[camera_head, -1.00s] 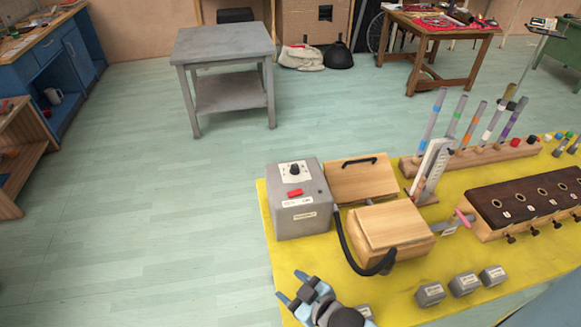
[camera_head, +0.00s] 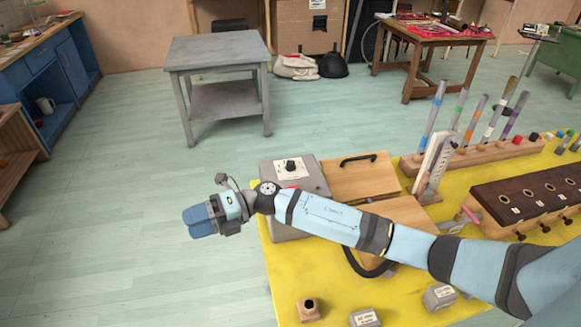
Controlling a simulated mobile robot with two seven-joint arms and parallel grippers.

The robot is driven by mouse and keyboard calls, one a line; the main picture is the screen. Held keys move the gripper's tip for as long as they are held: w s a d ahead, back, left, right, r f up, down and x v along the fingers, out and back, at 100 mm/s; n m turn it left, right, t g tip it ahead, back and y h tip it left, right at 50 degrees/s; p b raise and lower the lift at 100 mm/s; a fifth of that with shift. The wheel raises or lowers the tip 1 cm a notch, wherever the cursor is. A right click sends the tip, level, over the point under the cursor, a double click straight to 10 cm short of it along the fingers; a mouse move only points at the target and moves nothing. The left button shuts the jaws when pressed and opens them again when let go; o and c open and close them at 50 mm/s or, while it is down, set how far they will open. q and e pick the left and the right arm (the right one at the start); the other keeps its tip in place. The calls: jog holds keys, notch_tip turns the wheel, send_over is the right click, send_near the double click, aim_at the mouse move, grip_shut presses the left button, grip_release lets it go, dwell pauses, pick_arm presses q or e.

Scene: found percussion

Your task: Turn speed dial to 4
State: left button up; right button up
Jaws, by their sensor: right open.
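The speed dial (camera_head: 291,165) is a black knob on a white plate on top of a grey box (camera_head: 312,177). The box stands at the left end of the yellow table (camera_head: 285,286). My right gripper (camera_head: 196,222) is open and empty, out over the floor to the left of the box and apart from the dial. The dial's scale is too small to read. My left gripper is not in view.
Wooden boxes (camera_head: 360,178) with a black hose stand right of the grey box. Small grey blocks (camera_head: 439,297) and a wooden block with a hole (camera_head: 308,309) lie at the table's front. A rack of coloured tubes (camera_head: 472,155) is at the back right. Floor to the left is clear.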

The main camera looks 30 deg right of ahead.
jog(key=w+d+f+n+g+h+b, duration=0.2)
jog(key=w+d+n+h, duration=0.3)
jog(key=h, duration=0.1)
jog(key=n+t+h+b, duration=0.15)
jog(key=h+b, duration=0.35)
jog(key=h, duration=0.7)
send_near(291, 162)
notch_tip(291, 162, down, 9)
jog(key=shift+w+f+p, duration=0.1)
jog(key=shift+f+p, duration=0.1)
jog(key=shift+p, duration=0.15)
jog(key=c, duration=0.9)
jog(key=shift+c, duration=0.2)
